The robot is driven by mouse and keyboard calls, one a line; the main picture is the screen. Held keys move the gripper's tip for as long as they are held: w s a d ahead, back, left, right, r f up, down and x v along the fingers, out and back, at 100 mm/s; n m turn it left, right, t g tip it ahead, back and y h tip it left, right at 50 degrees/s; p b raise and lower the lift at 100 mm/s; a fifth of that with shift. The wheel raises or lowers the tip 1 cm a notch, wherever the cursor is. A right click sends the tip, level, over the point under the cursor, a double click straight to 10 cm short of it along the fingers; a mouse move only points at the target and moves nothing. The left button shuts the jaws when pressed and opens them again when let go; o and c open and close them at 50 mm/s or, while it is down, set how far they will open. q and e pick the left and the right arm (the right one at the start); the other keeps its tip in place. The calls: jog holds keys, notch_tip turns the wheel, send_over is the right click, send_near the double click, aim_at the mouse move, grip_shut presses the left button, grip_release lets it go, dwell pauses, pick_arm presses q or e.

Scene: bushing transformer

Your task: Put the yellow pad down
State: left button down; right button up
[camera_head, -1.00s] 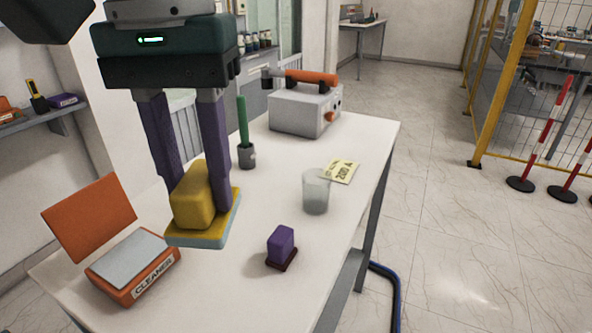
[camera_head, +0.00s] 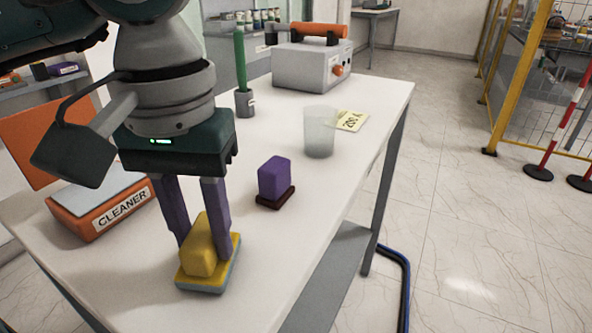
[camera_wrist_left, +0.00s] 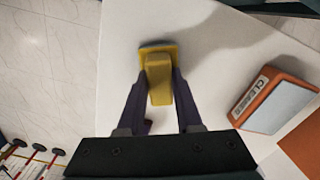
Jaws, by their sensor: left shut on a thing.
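The yellow pad (camera_head: 200,257) has a yellow block handle on a flat yellow base with a light blue-grey underside. My left gripper (camera_head: 205,243) comes down from above with its two purple fingers shut on the pad's handle. In the head view the pad is over the near part of the white table (camera_head: 262,240); I cannot tell whether its underside touches the tabletop. In the left wrist view the pad (camera_wrist_left: 158,78) sits between the fingertips (camera_wrist_left: 160,85). My right gripper is not in view.
A purple block on a dark base (camera_head: 275,183) stands right of the pad. An open orange cleaner box (camera_head: 100,212) lies to the left. A clear cup (camera_head: 320,132), a green stick in a grey holder (camera_head: 243,85) and a grey device (camera_head: 310,65) stand farther back.

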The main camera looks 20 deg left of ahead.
aim_at(202, 231)
pick_arm(q)
jog(key=shift+f, duration=0.2)
jog(key=c, duration=0.6)
grip_release()
jog(key=shift+r, duration=0.15)
jog(key=shift+r+p, duration=0.25)
jog(key=shift+p, duration=0.05)
notch_tip(202, 231, up, 12)
jog(key=shift+f, duration=0.15)
